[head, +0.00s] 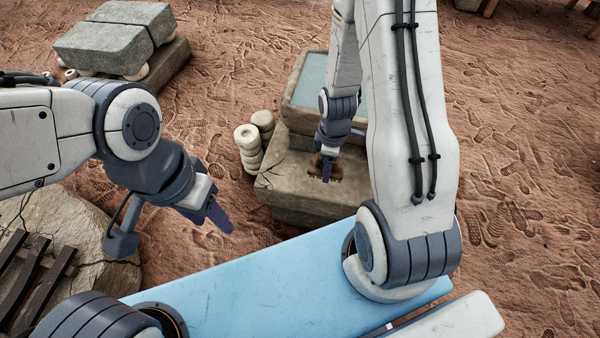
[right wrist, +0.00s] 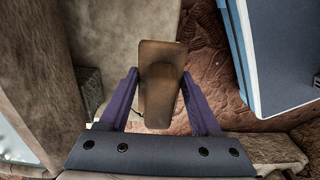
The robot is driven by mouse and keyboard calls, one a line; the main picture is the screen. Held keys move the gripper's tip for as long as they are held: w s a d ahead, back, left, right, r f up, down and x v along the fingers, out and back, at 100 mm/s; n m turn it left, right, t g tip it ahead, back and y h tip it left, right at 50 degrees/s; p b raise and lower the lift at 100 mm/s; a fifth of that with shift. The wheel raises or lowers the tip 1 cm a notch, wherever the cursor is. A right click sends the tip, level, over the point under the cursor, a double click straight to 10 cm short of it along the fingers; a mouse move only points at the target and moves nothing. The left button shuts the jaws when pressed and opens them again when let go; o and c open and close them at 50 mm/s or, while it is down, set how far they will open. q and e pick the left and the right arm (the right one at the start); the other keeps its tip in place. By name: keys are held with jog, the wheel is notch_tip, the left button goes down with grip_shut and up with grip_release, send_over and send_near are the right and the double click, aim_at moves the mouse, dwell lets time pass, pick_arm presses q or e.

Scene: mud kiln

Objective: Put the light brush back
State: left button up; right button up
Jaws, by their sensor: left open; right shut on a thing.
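My right gripper (head: 328,170) is over the stone block in the head view. In the right wrist view its purple fingers (right wrist: 162,102) are shut on a brown wooden brush (right wrist: 158,70), one finger on each side. The brush has a flat rectangular body with a raised, rounded middle. In the head view only a small brown part of it (head: 318,162) shows beside the fingers. I cannot tell whether it touches the stone. My left gripper (head: 215,212) is open and empty, above the sand at left.
The pale stone block (head: 275,184) carries a tray-like stone basin (head: 308,80) behind my right arm. Stacked pale round pieces (head: 248,145) stand at its left. Grey slabs (head: 105,45) lie at far left. A cracked round stone (head: 85,225) with dark slats (head: 30,275) is at lower left.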

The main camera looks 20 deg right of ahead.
jog(key=w+a+f+b, duration=0.1)
jog(key=w+f, duration=0.1)
jog(key=w+a+f+b, duration=0.1)
jog(key=w+a+f, duration=0.1)
jog(key=w, duration=0.1)
jog(key=w+a+f+b, duration=0.1)
jog(key=w+f, duration=0.1)
jog(key=w, duration=0.1)
jog(key=shift+w+a, duration=0.25)
jog(key=shift+a, duration=0.05)
notch_tip(320, 180, down, 4)
jog(key=shift+r+b, duration=0.2)
jog(key=shift+b, duration=0.95)
jog(key=shift+f, duration=0.1)
jog(key=shift+f, duration=0.2)
jog(key=o, duration=1.3)
